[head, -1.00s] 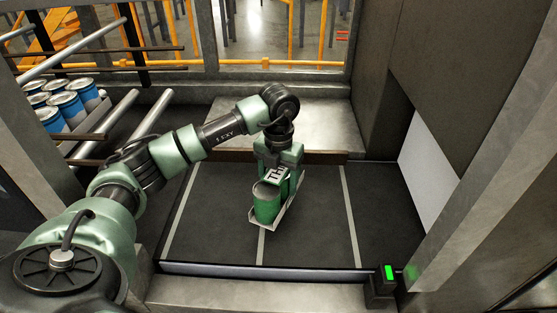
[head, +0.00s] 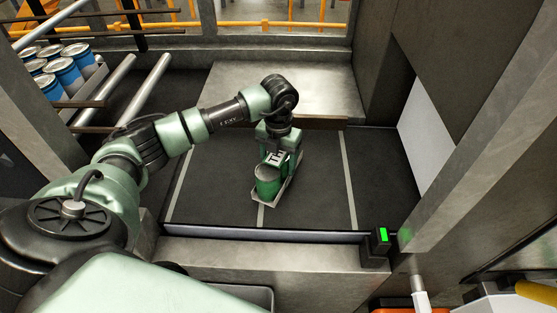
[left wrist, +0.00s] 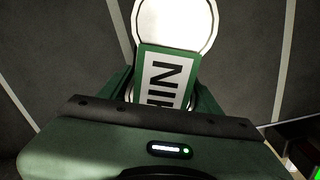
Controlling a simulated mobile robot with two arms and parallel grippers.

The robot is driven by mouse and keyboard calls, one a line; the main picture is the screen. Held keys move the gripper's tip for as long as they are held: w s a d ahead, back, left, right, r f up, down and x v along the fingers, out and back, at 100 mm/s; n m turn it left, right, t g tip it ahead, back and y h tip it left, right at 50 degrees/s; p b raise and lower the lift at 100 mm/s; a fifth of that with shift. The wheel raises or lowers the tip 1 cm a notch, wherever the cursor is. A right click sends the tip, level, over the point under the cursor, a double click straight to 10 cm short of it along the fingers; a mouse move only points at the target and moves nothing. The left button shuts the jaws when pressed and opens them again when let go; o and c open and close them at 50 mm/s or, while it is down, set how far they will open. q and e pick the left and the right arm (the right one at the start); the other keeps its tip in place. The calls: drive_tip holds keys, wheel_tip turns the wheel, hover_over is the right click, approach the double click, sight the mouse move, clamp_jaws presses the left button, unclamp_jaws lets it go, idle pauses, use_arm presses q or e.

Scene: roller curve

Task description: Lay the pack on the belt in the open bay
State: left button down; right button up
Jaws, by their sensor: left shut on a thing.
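The pack (head: 267,187) is green cans on a pale tray with a white label. My left gripper (head: 277,157) is shut on it from above. The pack is low over the belt (head: 310,190), upright and slightly turned; I cannot tell whether its tray touches the belt. Light stripes divide the belt into bays, and in the picture the pack covers part of the middle stripe. In the left wrist view a white can top (left wrist: 175,22) and the green-edged label (left wrist: 165,78) show beyond the gripper body. My right gripper is out of view.
Blue and white cans (head: 63,70) stand on a rack at the upper left, beside metal rollers (head: 147,90). A dark box with a green light (head: 382,236) stands at the belt's front right corner. A grey post (head: 480,140) bounds the right. The belt around the pack is bare.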

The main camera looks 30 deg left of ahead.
use_arm(q)
drive_tip(key=shift+c, duration=1.6)
unclamp_jaws()
drive_tip(key=shift+r, duration=0.5)
wheel_tip(320, 180, up, 10)
drive_tip(key=b, duration=0.2)
drive_tip(key=shift+f+b, duration=0.15)
drive_tip(key=shift+b, duration=0.15)
drive_tip(key=shift+r, duration=0.75)
